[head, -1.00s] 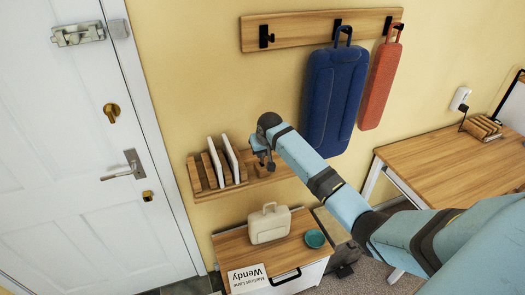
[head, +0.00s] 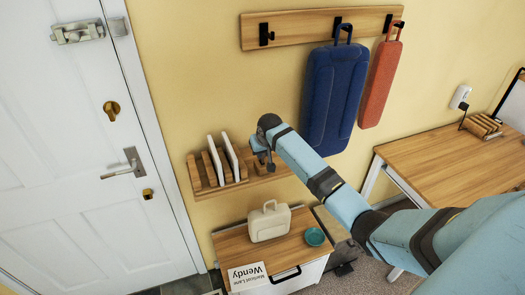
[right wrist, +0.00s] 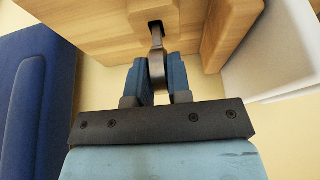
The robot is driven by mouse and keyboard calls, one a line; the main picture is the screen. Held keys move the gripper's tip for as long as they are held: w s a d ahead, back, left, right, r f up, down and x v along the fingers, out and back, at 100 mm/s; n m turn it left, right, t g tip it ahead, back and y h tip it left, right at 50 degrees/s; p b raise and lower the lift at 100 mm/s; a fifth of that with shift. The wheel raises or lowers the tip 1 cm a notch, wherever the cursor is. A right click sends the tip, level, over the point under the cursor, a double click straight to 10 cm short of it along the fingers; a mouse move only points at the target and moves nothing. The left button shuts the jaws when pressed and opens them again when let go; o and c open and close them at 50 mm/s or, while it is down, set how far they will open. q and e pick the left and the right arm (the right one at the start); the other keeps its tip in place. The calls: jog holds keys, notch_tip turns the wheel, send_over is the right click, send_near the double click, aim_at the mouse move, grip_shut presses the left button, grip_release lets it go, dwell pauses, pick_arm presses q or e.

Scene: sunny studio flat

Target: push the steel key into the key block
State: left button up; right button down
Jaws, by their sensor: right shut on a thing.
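The steel key (right wrist: 157,62) is in the right wrist view, between the blue fingers of my right gripper (right wrist: 158,68). The gripper is shut on it. The key's far end meets a dark slot in the pale wooden key block (right wrist: 100,22); how deep it sits is hidden. In the head view my right gripper (head: 264,163) is at the right part of the wooden wall shelf (head: 207,192). The key is too small and covered to make out there. My left gripper is not in view.
White upright panels (head: 231,156) stand in the shelf's slots, left of my gripper. A blue bag (head: 333,98) and a red bag (head: 380,85) hang above right. Below, a cabinet holds a cream case (head: 269,222) and a teal bowl (head: 315,237). The door (head: 75,190) is left.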

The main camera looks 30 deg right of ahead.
jog(key=shift+f, duration=1.25)
dwell(1.8)
jog(key=shift+s+f, duration=0.1)
jog(key=shift+f, duration=0.1)
dwell(0.7)
jog(key=shift+c, duration=2.4)
grip_release()
jog(key=shift+r, duration=0.1)
jog(key=v, duration=0.6)
jog(key=shift+r, duration=0.45)
jog(key=shift+s, duration=0.15)
